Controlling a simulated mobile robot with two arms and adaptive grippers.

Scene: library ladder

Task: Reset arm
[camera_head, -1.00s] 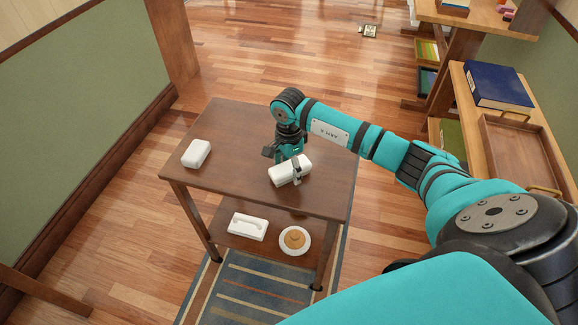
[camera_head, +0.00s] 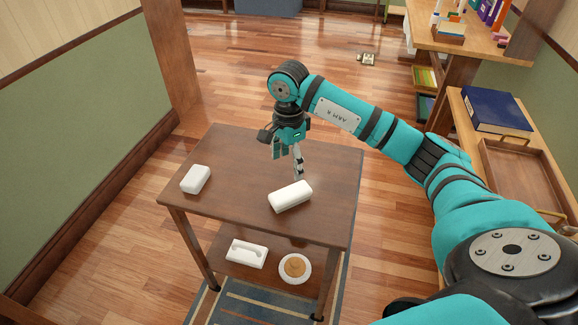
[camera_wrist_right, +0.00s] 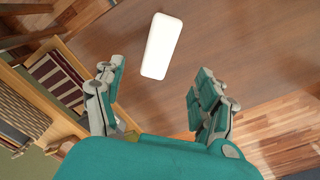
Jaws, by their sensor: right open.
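My right gripper (camera_head: 287,160) is open and empty. It hangs above the far part of the brown table (camera_head: 235,210), behind a white rounded block (camera_head: 291,196) that lies on the tabletop. In the right wrist view the two fingers (camera_wrist_right: 157,105) stand wide apart, and the white block (camera_wrist_right: 161,46) lies beyond them, clear of both. My right arm reaches in from the right of the head view. My left gripper does not show.
A second white block (camera_head: 195,179) lies at the table's left side. The lower shelf holds a white tray-like item (camera_head: 246,254) and a plate (camera_head: 295,268) with a tan round thing. A side shelf at right carries a blue book (camera_head: 496,96) and a brown tray (camera_head: 518,170).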

